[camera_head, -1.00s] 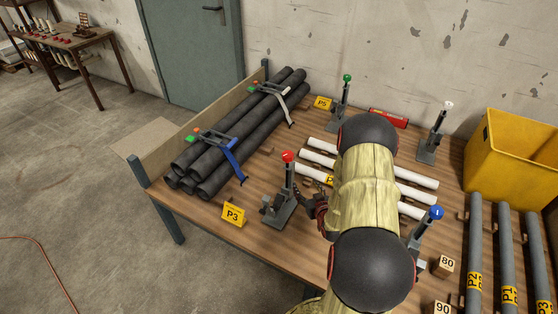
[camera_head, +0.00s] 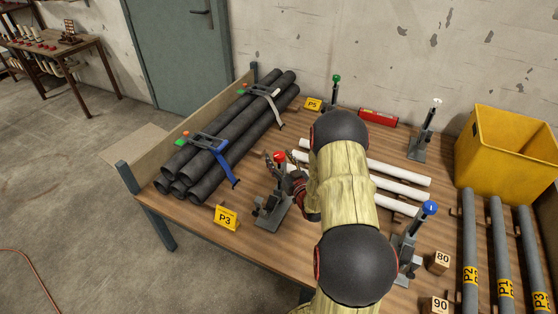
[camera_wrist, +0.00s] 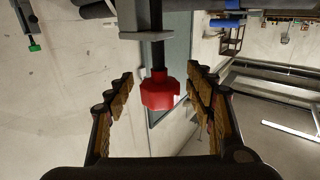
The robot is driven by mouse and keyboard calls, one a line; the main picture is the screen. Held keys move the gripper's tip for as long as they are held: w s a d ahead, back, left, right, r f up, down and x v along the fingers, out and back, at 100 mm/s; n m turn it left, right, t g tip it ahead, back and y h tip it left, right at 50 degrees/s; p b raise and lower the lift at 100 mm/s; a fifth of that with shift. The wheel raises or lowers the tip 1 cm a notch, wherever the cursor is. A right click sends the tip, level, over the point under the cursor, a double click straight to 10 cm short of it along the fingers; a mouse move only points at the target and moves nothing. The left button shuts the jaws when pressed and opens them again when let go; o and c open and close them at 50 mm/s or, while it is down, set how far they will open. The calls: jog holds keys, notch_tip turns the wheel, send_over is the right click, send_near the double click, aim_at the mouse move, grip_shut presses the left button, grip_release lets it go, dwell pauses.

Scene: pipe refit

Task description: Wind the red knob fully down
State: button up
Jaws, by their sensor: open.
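The red knob (camera_head: 279,157) tops a grey clamp stand (camera_head: 270,208) near the front edge of the bench. In the wrist view the red knob (camera_wrist: 160,94) sits on a dark threaded spindle, between the two fingers and apart from both. My gripper (camera_wrist: 163,80) is open around it, with a finger to the left and one to the right. In the head view my gripper (camera_head: 283,168) is beside the knob, with its fingers partly hidden by the knob and my arm.
Black pipes (camera_head: 228,135) lie strapped at the left. The P3 sign (camera_head: 226,217) stands in front. Stands with green (camera_head: 336,78), white (camera_head: 436,101) and blue (camera_head: 429,208) knobs surround my arm. White pipes (camera_head: 400,181) lie behind it. A yellow bin (camera_head: 500,150) is at the right.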

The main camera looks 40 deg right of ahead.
jog(key=shift+w, duration=0.15)
jog(key=shift+c, duration=0.9)
jog(key=c, duration=1)
